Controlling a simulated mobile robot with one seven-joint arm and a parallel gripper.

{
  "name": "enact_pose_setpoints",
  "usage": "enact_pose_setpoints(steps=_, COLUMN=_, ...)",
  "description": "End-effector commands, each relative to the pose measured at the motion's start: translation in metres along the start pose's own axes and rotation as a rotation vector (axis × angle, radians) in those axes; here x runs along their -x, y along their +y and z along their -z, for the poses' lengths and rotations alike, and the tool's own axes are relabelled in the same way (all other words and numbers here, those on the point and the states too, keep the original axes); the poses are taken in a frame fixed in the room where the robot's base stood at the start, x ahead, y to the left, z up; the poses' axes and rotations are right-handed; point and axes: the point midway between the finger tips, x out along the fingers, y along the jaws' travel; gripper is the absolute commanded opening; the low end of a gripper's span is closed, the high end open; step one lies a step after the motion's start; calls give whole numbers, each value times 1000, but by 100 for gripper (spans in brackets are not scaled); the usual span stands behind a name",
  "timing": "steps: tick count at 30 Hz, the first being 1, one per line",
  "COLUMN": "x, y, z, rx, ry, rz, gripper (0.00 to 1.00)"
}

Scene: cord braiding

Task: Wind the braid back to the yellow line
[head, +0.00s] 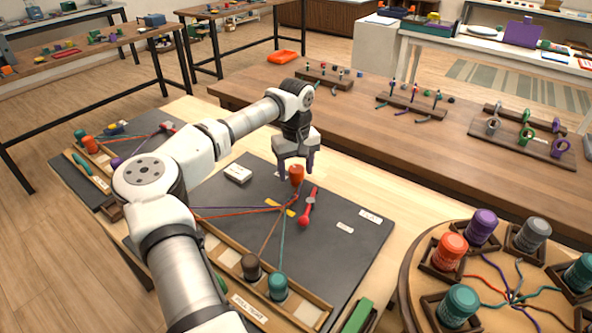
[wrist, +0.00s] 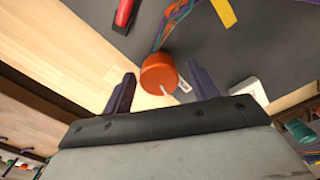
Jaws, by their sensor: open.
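My gripper (head: 295,163) is open, pointing down over the dark mat (head: 345,245). An orange-red knob (head: 296,174) stands just below the fingers. In the wrist view the knob (wrist: 158,74) lies between and slightly beyond the two open fingertips (wrist: 161,85), with no clear contact. A multicoloured braid (wrist: 178,22) runs from the knob across the mat. In the head view its strands fan out from a meeting point beside the yellow marking (head: 290,211). A yellow strip also shows in the wrist view (wrist: 223,12). I cannot tell exactly where the braid's end lies against it.
A red tool (head: 306,210) lies right of the braid. A small white box (head: 237,173) sits on the mat's left. A wooden rack (head: 215,247) with brown (head: 251,267) and teal (head: 278,287) spools lines the front. A round braiding stand (head: 480,250) with several spools stands at right.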

Motion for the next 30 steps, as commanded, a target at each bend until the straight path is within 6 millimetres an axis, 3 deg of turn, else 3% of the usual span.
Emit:
enact_pose_setpoints(steps=12, x=86, y=1, z=0, rx=0, ry=3, rz=-2, gripper=59)
enact_pose_setpoints(steps=18, x=120, y=1, z=0, rx=0, ry=1, rz=-1, gripper=59)
enact_pose_setpoints(steps=30, x=132, y=0, z=0, rx=-1, ry=0, rz=0, gripper=59)
